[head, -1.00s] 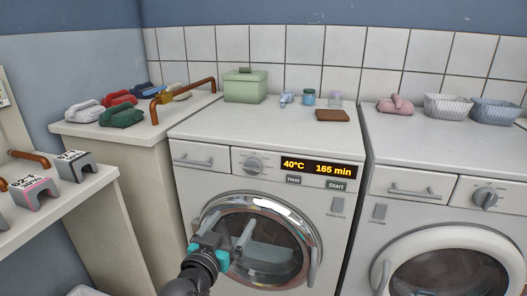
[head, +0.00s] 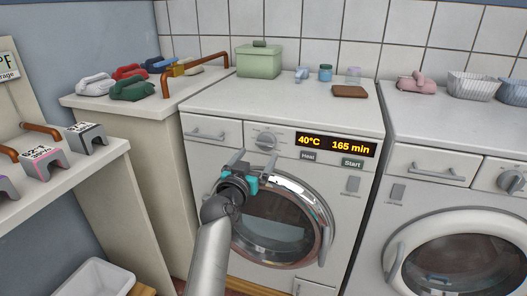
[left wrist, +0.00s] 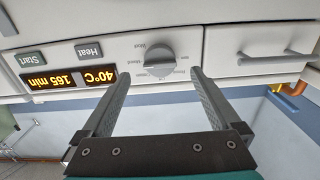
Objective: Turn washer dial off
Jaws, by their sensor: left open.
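The washer (head: 225,105) has a round grey dial (head: 265,141) on its front panel, left of a lit display (head: 336,144) reading 40°C and 165 min. The dial (left wrist: 159,63) shows in the left wrist view, upside down, with printed labels around it too small to read surely. My left gripper (head: 255,161) is open and empty, just below and in front of the dial. In the left wrist view, its fingertips (left wrist: 161,75) stand either side of the dial's lower edge. Contact cannot be told. My right gripper is not in view.
The Heat (head: 308,156) and Start (head: 352,162) buttons sit below the display. A drawer handle (head: 205,134) is left of the dial, and the round door (head: 276,220) is below. A second machine (head: 424,128) stands at the right.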

